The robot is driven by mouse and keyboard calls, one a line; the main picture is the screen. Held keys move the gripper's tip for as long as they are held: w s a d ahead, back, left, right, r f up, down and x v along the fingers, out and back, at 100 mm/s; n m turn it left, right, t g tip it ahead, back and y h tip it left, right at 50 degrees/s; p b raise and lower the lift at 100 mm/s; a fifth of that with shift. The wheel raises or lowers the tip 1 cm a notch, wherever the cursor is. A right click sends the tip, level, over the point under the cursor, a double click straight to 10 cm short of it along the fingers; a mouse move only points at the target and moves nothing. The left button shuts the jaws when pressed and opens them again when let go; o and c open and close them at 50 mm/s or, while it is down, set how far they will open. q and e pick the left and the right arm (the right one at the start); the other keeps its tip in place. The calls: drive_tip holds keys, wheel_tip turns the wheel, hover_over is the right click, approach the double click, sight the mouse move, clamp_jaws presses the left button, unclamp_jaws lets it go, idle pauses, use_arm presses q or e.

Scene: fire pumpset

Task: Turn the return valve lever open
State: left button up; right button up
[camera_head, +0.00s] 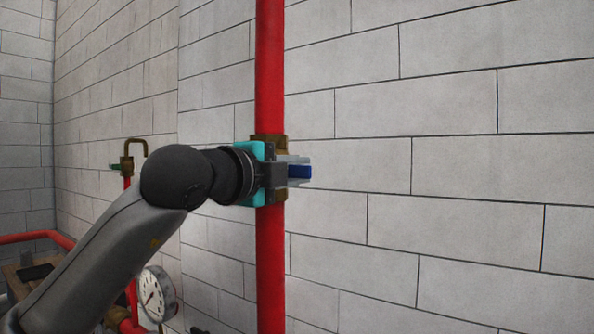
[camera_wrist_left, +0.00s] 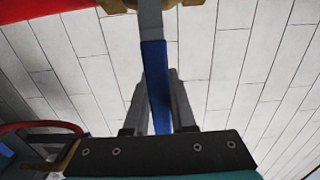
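The return valve has a brass body (camera_head: 268,139) on the vertical red pipe (camera_head: 270,60). Its lever has a blue grip (camera_head: 300,171), which points to the right in the head view, across the pipe. In the left wrist view the blue grip (camera_wrist_left: 156,80) runs down from a grey shank (camera_wrist_left: 151,20) at the brass body. My left gripper (camera_head: 298,170) is at the lever, with one finger on each side of the blue grip, close against it. It hides much of the valve in the head view. My right gripper is not in view.
A pressure gauge (camera_head: 157,294) and lower red pipes (camera_head: 35,236) stand at the lower left. A smaller brass fitting (camera_head: 127,163) is on a pipe behind my left arm. The block wall (camera_head: 450,150) right of the pipe is bare.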

use_arm(q)
clamp_jaws()
idle(0.9)
